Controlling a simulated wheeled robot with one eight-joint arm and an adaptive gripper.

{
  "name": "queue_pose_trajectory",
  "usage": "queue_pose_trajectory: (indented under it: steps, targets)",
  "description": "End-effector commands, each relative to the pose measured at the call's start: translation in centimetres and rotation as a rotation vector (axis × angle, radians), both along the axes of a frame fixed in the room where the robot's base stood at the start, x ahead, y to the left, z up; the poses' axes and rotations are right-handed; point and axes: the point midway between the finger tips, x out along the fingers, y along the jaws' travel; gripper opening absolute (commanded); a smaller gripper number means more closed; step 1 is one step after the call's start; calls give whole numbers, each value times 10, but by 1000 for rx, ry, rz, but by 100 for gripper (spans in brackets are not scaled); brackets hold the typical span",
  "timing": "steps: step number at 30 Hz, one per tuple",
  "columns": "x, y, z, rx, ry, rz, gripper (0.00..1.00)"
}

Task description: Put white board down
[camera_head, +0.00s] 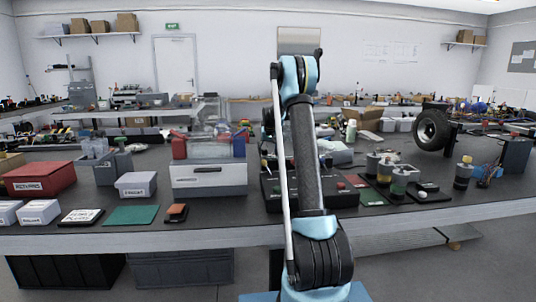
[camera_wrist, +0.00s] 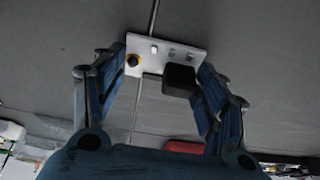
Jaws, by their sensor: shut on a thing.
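A small white board (camera_wrist: 167,46) shows in the wrist view, with a yellow-ringed round part at its left and a black block at its lower right. My gripper (camera_wrist: 162,72) is shut on it, with one blue and black finger at each side. Beyond the board in the wrist view is a plain dark grey surface with a thin line across it. I cannot tell how far the board is from that surface. In the head view my arm hides the gripper and the board.
The dark table (camera_head: 395,212) is crowded. A red box (camera_head: 40,179), a grey-white drawer unit (camera_head: 208,179), a green mat (camera_head: 131,215), bottles (camera_head: 399,183) and a wheel (camera_head: 432,130) stand on it. Bare table shows near the right front edge. A red thing (camera_wrist: 184,146) shows low in the wrist view.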

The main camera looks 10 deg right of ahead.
Motion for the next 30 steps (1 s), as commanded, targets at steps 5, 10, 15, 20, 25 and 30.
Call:
queue_pose_trajectory:
  steps: [5, 10, 15, 20, 25, 30]
  targets:
    - [0, 0, 0, 0, 0, 0, 38]
    - [0, 0, -1, 0, 0, 0, 86]
    - [0, 0, -1, 0, 0, 0, 86]
    - [0, 0, 0, 0, 0, 0, 86]
    - [-3, 0, 9, 0, 0, 0, 86]
    - [-14, 0, 33, 0, 0, 0, 86]
